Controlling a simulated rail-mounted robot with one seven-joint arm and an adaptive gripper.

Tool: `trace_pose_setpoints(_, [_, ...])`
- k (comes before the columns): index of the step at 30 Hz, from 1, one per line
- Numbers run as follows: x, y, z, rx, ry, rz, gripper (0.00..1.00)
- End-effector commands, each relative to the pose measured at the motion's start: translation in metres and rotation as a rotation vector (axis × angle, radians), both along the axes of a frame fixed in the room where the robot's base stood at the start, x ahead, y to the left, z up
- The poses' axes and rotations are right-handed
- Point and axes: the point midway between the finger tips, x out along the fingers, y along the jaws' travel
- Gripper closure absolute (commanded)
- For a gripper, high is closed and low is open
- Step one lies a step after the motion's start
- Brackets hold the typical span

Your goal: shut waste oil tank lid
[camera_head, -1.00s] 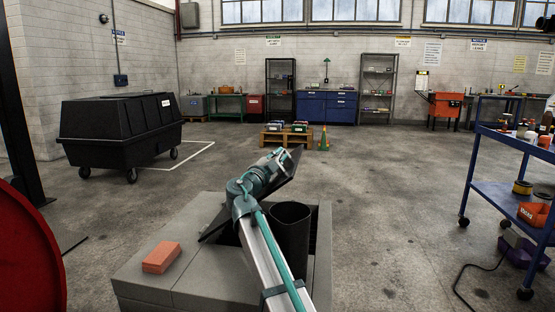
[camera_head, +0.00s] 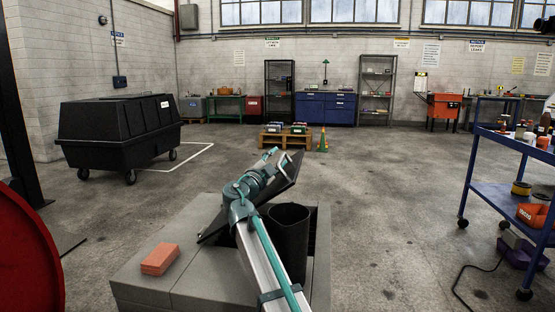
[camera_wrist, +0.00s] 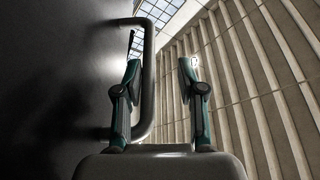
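The waste oil tank lid (camera_head: 284,186) is a dark flat plate, raised and tilted over the grey block-built tank surround (camera_head: 150,289). A pale looped handle (camera_head: 284,162) is on its face. My gripper (camera_head: 272,160) is at the upper part of the lid, beside the handle. In the wrist view my gripper (camera_wrist: 159,68) is open, fingers apart. The grey handle (camera_wrist: 148,85) has its long bar between the fingers, nearer the left one. The dark lid face (camera_wrist: 50,90) fills the left side. Whether a finger touches the handle I cannot tell.
A black cylindrical container (camera_head: 289,240) stands in the opening below the lid. An orange brick (camera_head: 160,258) lies on the surround's left top. A blue cart (camera_head: 510,198) stands at right, a black wheeled bin (camera_head: 115,135) at left. The floor behind is mostly clear.

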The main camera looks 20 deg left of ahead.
Motion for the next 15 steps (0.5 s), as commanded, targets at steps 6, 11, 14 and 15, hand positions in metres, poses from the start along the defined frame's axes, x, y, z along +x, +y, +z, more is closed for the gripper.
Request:
trace_pose_setpoints(6, [-0.04,0.001,-0.01,0.0,0.0,0.002,0.61])
trace_pose_setpoints(11, [-0.07,0.003,-0.016,0.0,0.0,0.002,0.61])
trace_pose_setpoints(14, [-0.085,0.004,-0.02,0.0,-0.001,0.001,0.61])
trace_pose_setpoints(15, [-0.09,0.005,-0.021,0.0,0.0,0.0,0.61])
